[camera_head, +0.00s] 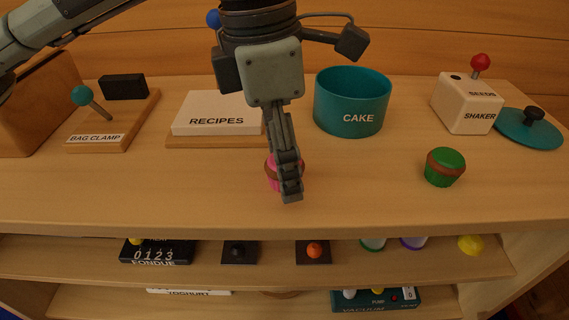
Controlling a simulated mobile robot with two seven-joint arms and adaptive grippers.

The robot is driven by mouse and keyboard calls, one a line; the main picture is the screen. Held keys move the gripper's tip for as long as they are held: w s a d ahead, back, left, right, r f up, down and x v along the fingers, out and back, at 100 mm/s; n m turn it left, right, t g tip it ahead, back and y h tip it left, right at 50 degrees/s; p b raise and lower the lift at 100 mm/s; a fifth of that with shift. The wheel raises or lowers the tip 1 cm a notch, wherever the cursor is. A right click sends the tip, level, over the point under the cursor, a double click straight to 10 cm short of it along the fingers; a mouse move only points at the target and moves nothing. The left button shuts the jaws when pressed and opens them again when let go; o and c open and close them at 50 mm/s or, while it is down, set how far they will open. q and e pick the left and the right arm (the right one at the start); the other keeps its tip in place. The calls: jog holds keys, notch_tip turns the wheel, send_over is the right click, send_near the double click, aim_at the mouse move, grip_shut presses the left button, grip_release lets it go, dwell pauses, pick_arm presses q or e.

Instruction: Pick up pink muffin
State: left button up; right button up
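The pink muffin (271,179) stands on the wooden counter, near its front edge. My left gripper (290,188) reaches down over it, and its fingers cover most of the muffin. Only pink and brown slivers of the muffin show at either side of the fingers. The fingers are seen edge-on, one behind the other, so I cannot tell whether they are open or touch the muffin. My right gripper is not in view.
A green muffin (445,169) stands to the right. Behind are a teal cake tin (352,88), a recipes box (215,113), a bag clamp (97,133), a shaker (467,104) and a teal lid (528,130). Shelves (400,263) with small items lie below the counter edge.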

pick_arm(q)
jog(key=c, duration=1.2)
jog(key=shift+r, duration=0.15)
